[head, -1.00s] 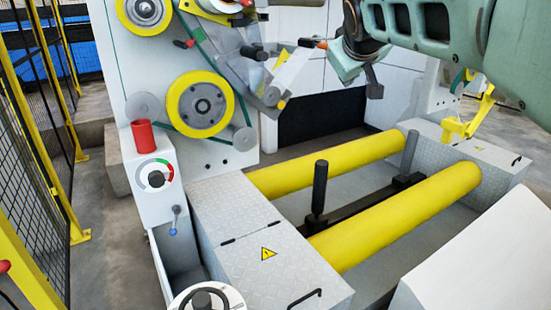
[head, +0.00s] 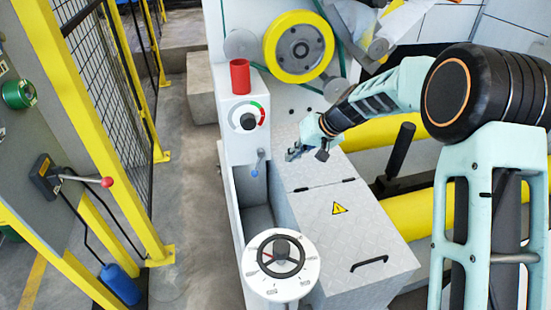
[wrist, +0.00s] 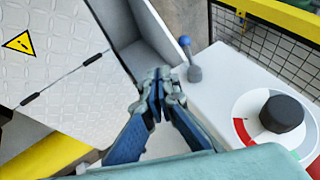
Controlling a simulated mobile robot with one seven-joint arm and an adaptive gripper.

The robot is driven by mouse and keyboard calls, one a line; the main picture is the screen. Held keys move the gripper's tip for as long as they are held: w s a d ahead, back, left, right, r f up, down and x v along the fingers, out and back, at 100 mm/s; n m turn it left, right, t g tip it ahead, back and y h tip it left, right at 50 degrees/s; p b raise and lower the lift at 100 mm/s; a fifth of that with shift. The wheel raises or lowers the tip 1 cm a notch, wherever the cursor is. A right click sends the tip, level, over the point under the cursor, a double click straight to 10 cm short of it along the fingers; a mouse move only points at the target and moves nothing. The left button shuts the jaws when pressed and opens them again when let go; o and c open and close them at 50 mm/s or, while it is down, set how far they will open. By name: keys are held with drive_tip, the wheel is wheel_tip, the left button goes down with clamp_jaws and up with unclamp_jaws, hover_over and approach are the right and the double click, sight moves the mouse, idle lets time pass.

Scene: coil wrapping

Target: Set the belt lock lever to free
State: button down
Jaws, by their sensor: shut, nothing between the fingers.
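A small lever with a blue ball end (head: 256,168) is on the front of the white console (head: 236,150), below a black dial with a red and green scale. No label shows to say that it is the belt lock lever. In the head view the ball hangs down from its pivot. The lever also shows in the wrist view (wrist: 193,66). My gripper (head: 291,154) is just right of the lever, apart from it. In the wrist view my gripper's fingertips (wrist: 161,78) are together, with nothing between them, close to the lever's base.
A red cup-shaped part (head: 240,76) tops the console. A white handwheel unit (head: 281,264) stands in front. The grey chequer-plate box (head: 325,215) lies beneath my arm. Another lever with a red ball (head: 106,182) is on the panel at left, by the yellow-framed fence.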

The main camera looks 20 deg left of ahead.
sight(258, 164)
drive_tip(key=s+a+f+b, duration=0.1)
drive_tip(key=a+f, duration=0.7)
drive_tip(key=shift+a+b, duration=0.25)
drive_tip(key=shift+b, duration=0.15)
drive_tip(key=shift+f+b, duration=0.25)
drive_tip(key=shift+b, duration=0.2)
